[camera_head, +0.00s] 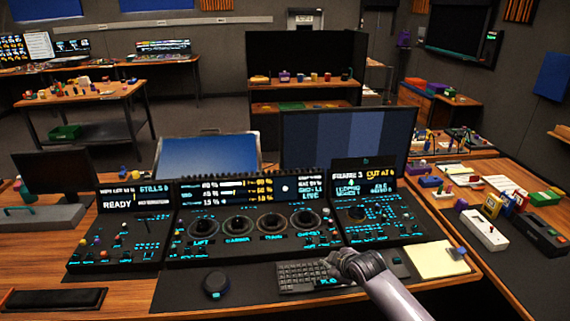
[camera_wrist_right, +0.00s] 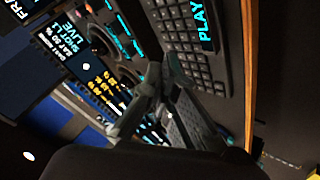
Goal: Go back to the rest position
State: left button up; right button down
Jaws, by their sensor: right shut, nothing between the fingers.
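My right gripper (camera_head: 338,258) is over the back right part of the black keyboard (camera_head: 300,277), at the front edge of the control panel (camera_head: 255,251). Its arm comes in from the bottom right. In the right wrist view the fingers of the right gripper (camera_wrist_right: 153,75) are together and hold nothing. The keyboard (camera_wrist_right: 185,45) lies beside them there, with a lit PLAY key. I cannot tell whether the fingers touch the keyboard. The panel has several dark trackballs (camera_head: 238,224) in a row. My left gripper is not in view.
A round dark device (camera_head: 215,283) stands left of the keyboard. A yellow notepad (camera_head: 440,260) lies to the right. Monitors (camera_head: 350,137) stand behind the panel. A white device (camera_head: 484,230) and several small items crowd the right side. Bare wood shows at the front left.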

jog(key=s+a+f+m+g, duration=0.1)
jog(key=s+a+f+m, duration=0.1)
jog(key=s, duration=0.8)
jog(key=s+a+f+m+g, duration=0.1)
jog(key=s+a+f+g, duration=0.15)
jog(key=s, duration=0.75)
jog(key=s+d+r+m+g+h, duration=0.1)
jog(key=s+d+r+m, duration=0.1)
jog(key=s, duration=0.5)
jog(key=s+d+r+m, duration=0.1)
jog(key=s+d+m, duration=0.1)
jog(key=s, duration=0.5)
jog(key=s+d+r+m+g+h, duration=0.1)
jog(key=s+d+r+m, duration=0.15)
jog(key=s, duration=0.45)
notch_tip(320, 180, down, 27)
jog(key=s+g, duration=0.1)
jog(key=s, duration=0.1)
jog(key=s+d+f+g, duration=0.1)
jog(key=s+d+f, duration=0.1)
jog(key=s+f, duration=1.4)
jog(key=shift+s+d+f, duration=0.15)
jog(key=shift+s+d, duration=0.1)
jog(key=shift+s, duration=0.15)
jog(key=shift+g, duration=0.25)
